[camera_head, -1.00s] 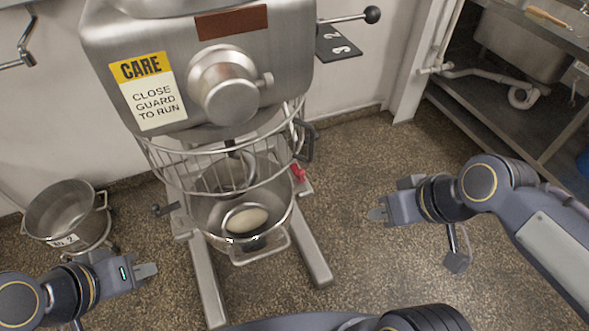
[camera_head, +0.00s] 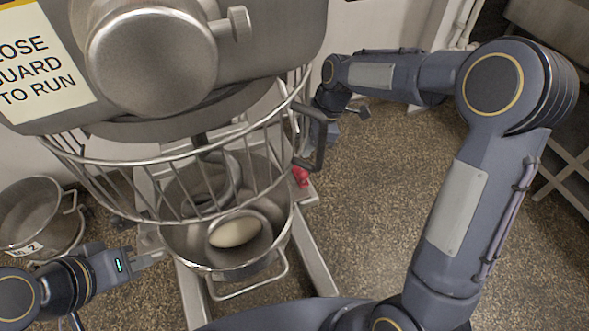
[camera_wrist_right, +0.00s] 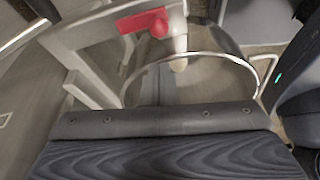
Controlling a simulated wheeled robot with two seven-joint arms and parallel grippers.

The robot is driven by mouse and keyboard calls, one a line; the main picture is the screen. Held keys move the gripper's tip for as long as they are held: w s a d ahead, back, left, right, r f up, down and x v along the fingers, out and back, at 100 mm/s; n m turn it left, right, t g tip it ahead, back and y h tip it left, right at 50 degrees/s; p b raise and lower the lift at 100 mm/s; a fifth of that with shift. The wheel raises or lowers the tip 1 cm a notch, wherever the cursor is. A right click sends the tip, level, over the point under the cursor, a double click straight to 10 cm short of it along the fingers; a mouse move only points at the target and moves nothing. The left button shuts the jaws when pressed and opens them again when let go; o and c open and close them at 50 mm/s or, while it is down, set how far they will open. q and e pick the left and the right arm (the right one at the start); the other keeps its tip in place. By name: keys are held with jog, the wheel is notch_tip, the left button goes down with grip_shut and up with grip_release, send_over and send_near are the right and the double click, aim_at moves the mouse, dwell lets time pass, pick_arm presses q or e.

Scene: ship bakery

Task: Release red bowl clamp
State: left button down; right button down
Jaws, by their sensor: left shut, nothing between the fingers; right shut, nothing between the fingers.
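The red bowl clamp (camera_head: 300,177) is at the right side of the mixer bowl (camera_head: 282,228), by the frame arm. In the right wrist view the red clamp (camera_wrist_right: 145,22) shows near the top as a red bar with a round knob.
Pale dough (camera_head: 236,231) lies in the bowl. A spare bowl (camera_head: 28,208) stands at the left. The floor to the right is open.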

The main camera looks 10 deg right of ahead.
jog(key=b, duration=0.2)
send_over(299, 170)
jog(key=s+a, duration=0.2)
jog(key=s, duration=0.2)
notch_tip(299, 170, down, 10)
jog(key=shift+s+r, duration=0.15)
jog(key=shift+r, duration=0.1)
